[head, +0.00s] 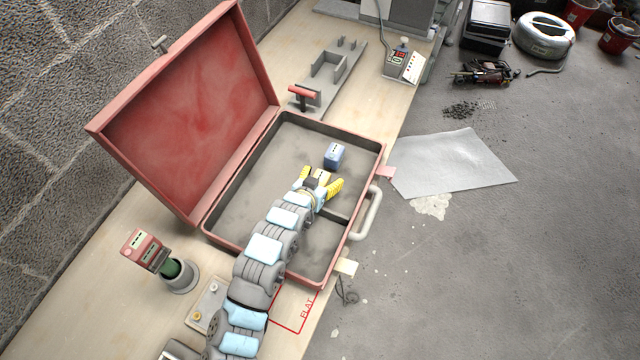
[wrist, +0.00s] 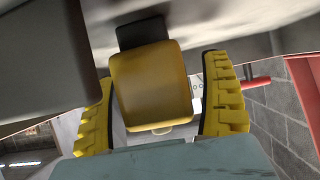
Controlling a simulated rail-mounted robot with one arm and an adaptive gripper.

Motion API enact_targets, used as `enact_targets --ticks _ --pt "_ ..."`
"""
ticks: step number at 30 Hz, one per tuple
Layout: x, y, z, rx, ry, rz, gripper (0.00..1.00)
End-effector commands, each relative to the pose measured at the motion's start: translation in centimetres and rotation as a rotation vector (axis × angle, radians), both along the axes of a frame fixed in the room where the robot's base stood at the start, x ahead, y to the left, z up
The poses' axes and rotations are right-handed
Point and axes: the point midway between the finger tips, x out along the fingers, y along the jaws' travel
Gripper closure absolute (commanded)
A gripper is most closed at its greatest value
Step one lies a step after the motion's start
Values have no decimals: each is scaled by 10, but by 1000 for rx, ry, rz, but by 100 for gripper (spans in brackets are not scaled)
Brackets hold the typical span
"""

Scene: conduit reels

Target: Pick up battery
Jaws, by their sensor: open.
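My gripper (head: 321,186) is open inside the red case, its yellow ridged fingers spread apart. In the wrist view the fingers (wrist: 160,105) stand on either side of a yellow block with a dark end (wrist: 150,85). Small gaps show between block and fingers. In the head view the block's pale yellow top (head: 322,175) shows between the fingertips. I cannot tell for sure which of the two is the battery.
The open red case (head: 226,243) has its lid (head: 190,110) up at the left and a low divider (head: 338,217) inside. A red T-handle (head: 301,92) stands behind it. A red device (head: 141,246) sits in a round holder at the front left. The case floor left of my gripper is bare.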

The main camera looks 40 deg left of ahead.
Motion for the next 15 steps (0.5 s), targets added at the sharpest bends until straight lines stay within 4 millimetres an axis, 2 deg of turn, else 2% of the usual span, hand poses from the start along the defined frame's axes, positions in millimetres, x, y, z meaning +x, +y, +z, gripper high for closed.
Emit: enact_targets --ticks 11,14,15 --pt "6 2 -4 0 0 1 21" --pt "6 2 -3 0 0 1 45" --pt "6 2 -3 0 0 1 56"
